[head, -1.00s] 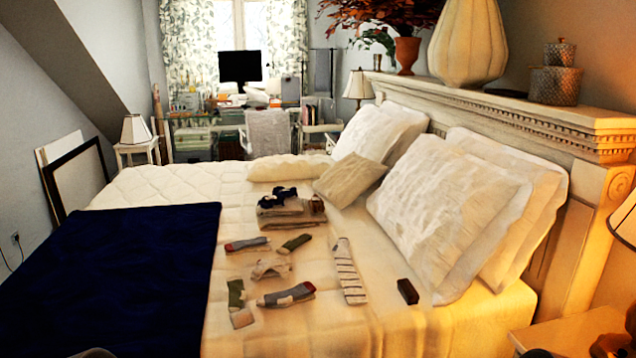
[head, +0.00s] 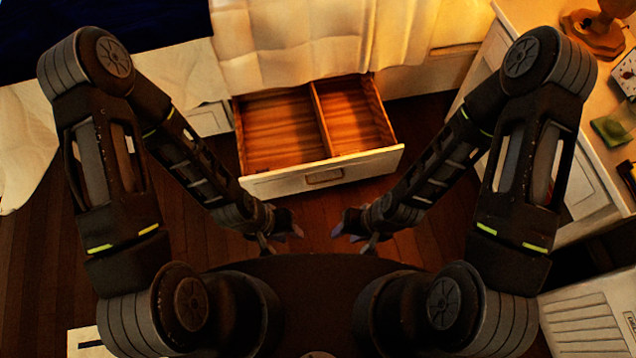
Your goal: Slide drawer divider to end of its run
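An open drawer (head: 262,183) sticks out from under the bed. A wooden divider (head: 321,118) stands inside it, running front to back, right of the middle. It splits the drawer into a wider left compartment and a narrower right one, and both look empty. My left gripper (head: 283,238) is in front of the drawer, below its left part in the picture, apart from it. My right gripper (head: 353,234) is in front of the drawer's right part, also apart from it. Both grippers are small and dark here, and their finger gaps are hard to make out.
Bedding (head: 290,40) hangs just above the drawer. A nightstand (head: 585,170) with a lamp base (head: 598,32) and a green item (head: 612,129) stands at the right. A white vented unit (head: 590,318) is at the lower right. The wooden floor (head: 415,250) is clear around the drawer front.

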